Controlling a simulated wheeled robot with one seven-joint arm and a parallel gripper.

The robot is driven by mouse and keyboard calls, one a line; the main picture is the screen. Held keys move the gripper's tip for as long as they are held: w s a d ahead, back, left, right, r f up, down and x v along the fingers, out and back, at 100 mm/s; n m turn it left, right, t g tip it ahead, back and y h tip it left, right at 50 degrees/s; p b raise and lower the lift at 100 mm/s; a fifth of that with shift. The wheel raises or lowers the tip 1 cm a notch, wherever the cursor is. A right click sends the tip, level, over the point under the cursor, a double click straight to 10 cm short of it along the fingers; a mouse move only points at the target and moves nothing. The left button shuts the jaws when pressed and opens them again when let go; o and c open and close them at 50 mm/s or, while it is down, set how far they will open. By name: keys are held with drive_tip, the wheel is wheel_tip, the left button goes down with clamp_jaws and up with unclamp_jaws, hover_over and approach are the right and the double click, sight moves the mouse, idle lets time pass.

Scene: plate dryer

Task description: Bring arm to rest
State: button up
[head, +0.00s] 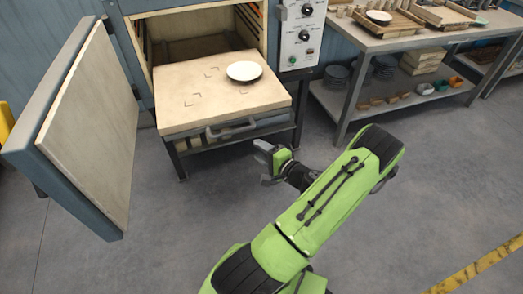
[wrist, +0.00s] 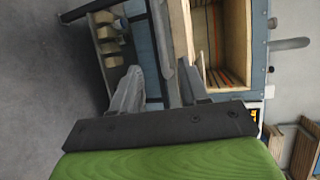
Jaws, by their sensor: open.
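My gripper (head: 264,163) is open and empty, in front of the dryer and to the right of the tray handle in the head view. Its two spread fingers also show in the wrist view (wrist: 158,75), with nothing held between them. My green arm is bent and reaches up from the bottom of the head view. The pulled-out dryer tray (head: 190,108) carries one white plate (head: 244,71) at its back right. The plate is apart from my gripper. I cannot make out the plate in the wrist view.
The dryer door (head: 90,125) stands wide open at left. The tray handle (head: 231,128) juts out near my gripper. A workbench (head: 400,43) with wooden racks and plates stands at right. The floor (head: 430,165) at right is clear up to a yellow line (head: 480,265).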

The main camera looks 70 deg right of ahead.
idle(0.5)
drive_tip(key=w+a+r+n+g+y+p, duration=0.2)
drive_tip(key=w+a+r+n+y, duration=0.25)
drive_tip(key=w+a+n, duration=0.2)
drive_tip(key=w+a+r+n+g+y+p, duration=0.1)
drive_tip(key=w+a+r+n+y+p, duration=0.1)
drive_tip(key=w+a+r+n+y, duration=0.4)
drive_tip(key=w+a+r+n+g+p, duration=0.1)
drive_tip(key=a+r+n+g, duration=0.25)
drive_tip(key=a, duration=0.35)
drive_tip(key=w+a+r+n+g+p, duration=0.2)
drive_tip(key=a+r+n, duration=0.15)
drive_tip(key=a, duration=0.45)
drive_tip(key=s+a+r+n+h+p, duration=0.3)
drive_tip(key=s+a+r+n+p, duration=0.1)
drive_tip(key=s+a+r, duration=0.6)
drive_tip(key=v, duration=0.5)
drive_tip(key=shift+s+a, duration=0.15)
drive_tip(key=shift+a, duration=0.25)
drive_tip(key=shift+r+h, duration=0.1)
drive_tip(key=shift+h, duration=0.15)
